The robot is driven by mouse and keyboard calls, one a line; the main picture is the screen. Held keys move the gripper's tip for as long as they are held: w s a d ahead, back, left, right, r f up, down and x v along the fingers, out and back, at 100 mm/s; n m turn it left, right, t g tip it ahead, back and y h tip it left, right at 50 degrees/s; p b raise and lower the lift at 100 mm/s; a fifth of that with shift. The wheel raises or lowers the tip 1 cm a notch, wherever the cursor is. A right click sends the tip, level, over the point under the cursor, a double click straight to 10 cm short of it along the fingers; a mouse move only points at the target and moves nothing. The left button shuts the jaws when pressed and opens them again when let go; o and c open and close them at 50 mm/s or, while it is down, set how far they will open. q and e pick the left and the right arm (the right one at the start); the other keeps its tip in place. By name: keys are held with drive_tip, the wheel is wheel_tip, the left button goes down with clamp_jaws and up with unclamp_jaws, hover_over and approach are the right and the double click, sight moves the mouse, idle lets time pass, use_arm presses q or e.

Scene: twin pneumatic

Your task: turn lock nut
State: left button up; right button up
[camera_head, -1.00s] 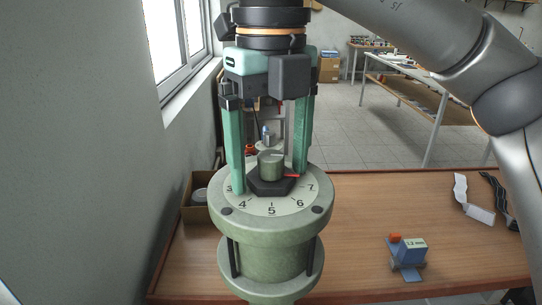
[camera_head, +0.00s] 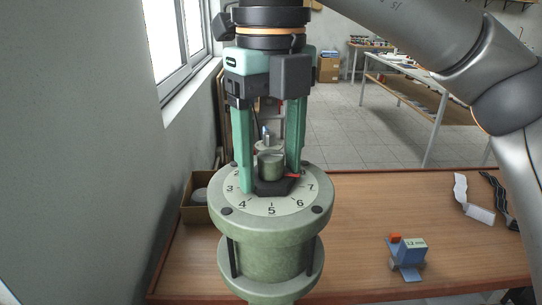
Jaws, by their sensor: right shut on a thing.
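The lock nut (camera_head: 273,187) is a dark hexagonal nut around a short green post (camera_head: 271,165). It sits on the numbered dial (camera_head: 271,208) on top of a green flanged cylinder (camera_head: 270,230). A small red pointer (camera_head: 292,176) sticks out to the right of the nut, near the 7. My right gripper (camera_head: 271,182) comes straight down from above. Its two green fingers are shut on the nut from left and right. The far side of the nut is hidden. My left gripper is not in view.
The cylinder stands at the wooden table (camera_head: 350,235). A cardboard box (camera_head: 195,205) is to its left, near the wall. A blue device (camera_head: 407,255) with a red top lies at the right front. Strips (camera_head: 474,200) lie at the far right. The table between them is clear.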

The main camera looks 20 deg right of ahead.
drive_tip(key=n, duration=0.6)
drive_tip(key=shift+n, duration=2.8)
drive_tip(key=o, duration=1.4)
drive_tip(key=shift+r, duration=6.3)
